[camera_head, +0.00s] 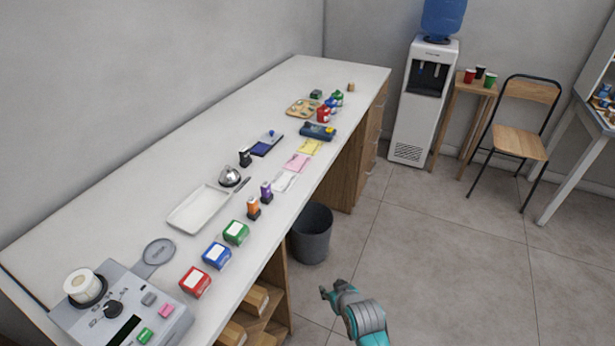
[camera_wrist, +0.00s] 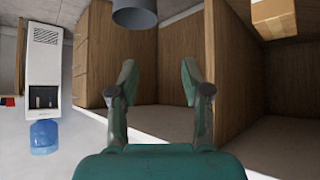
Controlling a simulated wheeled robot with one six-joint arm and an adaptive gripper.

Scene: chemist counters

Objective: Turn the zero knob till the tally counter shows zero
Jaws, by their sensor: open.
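A silver domed object (camera_head: 230,176) on a dark base stands on the counter beside the white tray; it may be the tally counter or a bell, I cannot tell. I cannot tell which thing bears the zero knob. My teal gripper (camera_head: 331,290) is low in front of the counter, over the floor, apart from everything. The wrist view shows its two fingers (camera_wrist: 158,76) spread and empty.
The long white counter (camera_head: 130,215) holds red, blue and green boxes, a white tray (camera_head: 200,209), small bottles and paper pads. A grey bin (camera_head: 311,235) stands by the counter's open shelves. A water dispenser (camera_head: 422,105) and chair (camera_head: 524,140) are farther back. Floor at right is clear.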

